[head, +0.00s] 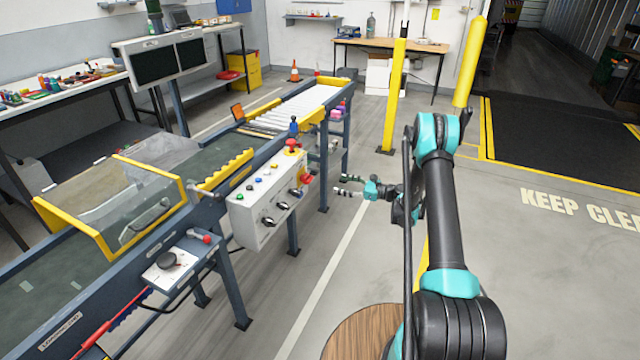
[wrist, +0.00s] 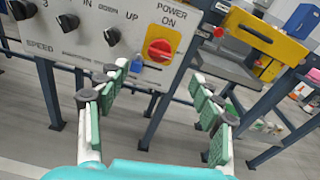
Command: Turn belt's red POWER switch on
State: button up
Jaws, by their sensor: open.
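The red POWER switch (wrist: 159,49) is a red rotary knob on a yellow plate at the right end of the belt's grey control box (wrist: 75,25), below the words POWER ON. In the head view the switch (head: 307,180) shows small at the right end of the control box (head: 262,205). My gripper (wrist: 163,85) is open and empty. Its fingers point toward the box, with the switch beyond and between the fingertips, apart from them. In the head view my gripper (head: 345,186) is just right of the box.
Black knobs (wrist: 112,35) sit left of the switch. A yellow bracket (wrist: 262,36) with a red button is to the right. The conveyor frame (head: 325,165) and its legs stand close by. A yellow post (head: 394,95) stands behind my arm.

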aim_at(312, 180)
jog(key=shift+m+t+y, duration=0.3)
jog(key=shift+m+y, duration=0.1)
jog(key=shift+m, duration=0.3)
jog(key=x, duration=0.5)
jog(key=f+x, duration=0.1)
jog(key=x, duration=0.4)
jog(key=f+x, duration=0.1)
jog(key=x, duration=0.4)
jog(key=shift+w+a+f, duration=0.1)
jog(key=shift+w+a, duration=0.05)
jog(key=shift+w, duration=0.05)
jog(key=shift+c, duration=0.5)
jog(key=c, duration=1.1)
